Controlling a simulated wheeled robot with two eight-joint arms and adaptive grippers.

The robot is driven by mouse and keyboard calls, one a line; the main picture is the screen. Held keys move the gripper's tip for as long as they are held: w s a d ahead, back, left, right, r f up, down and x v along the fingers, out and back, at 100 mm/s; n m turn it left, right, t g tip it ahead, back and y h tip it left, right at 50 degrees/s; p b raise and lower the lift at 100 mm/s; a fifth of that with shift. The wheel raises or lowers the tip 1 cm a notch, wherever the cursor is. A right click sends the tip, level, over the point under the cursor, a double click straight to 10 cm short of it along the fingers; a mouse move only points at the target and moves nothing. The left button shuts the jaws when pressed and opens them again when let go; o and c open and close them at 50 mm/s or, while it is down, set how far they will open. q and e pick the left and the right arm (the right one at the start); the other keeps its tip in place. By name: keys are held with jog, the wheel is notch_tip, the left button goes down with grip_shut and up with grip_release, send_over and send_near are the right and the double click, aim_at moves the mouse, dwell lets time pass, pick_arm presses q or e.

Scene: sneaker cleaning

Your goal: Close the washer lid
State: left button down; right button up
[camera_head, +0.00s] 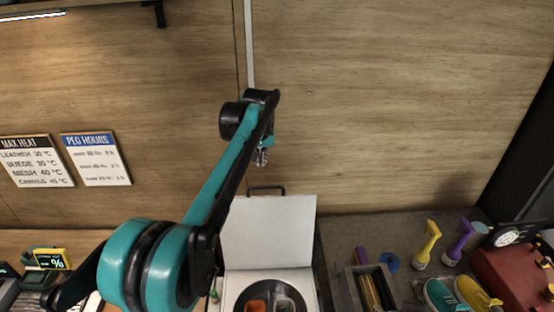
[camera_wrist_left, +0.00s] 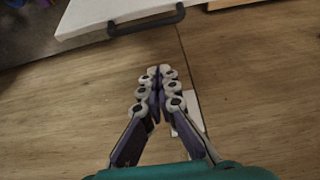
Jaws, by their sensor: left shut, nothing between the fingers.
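The washer (camera_head: 308,284) is a white box with a round dark opening on top. Something orange and something grey show inside the opening. Its white lid (camera_head: 275,235) stands raised at the back, open, with a dark handle (camera_head: 266,189) on its top edge. My left gripper (camera_head: 262,157) is above the handle, apart from it, and its fingers are closed together and empty. In the left wrist view the closed fingertips (camera_wrist_left: 160,74) point toward the handle (camera_wrist_left: 148,22) and the lid edge (camera_wrist_left: 105,14), with a gap between. My right gripper is not in view.
A wooden wall stands behind the lid. Two signs (camera_head: 96,159) hang at left.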

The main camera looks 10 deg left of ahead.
pick_arm(q)
notch_tip(320, 180, down, 9)
jog(key=p, duration=0.1)
jog(key=shift+w+d+p, duration=0.25)
jog(key=shift+w+p, duration=0.05)
jog(key=shift+w, duration=0.05)
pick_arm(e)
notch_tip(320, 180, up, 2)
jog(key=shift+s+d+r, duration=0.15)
pick_arm(q)
jog(key=shift+s, duration=0.1)
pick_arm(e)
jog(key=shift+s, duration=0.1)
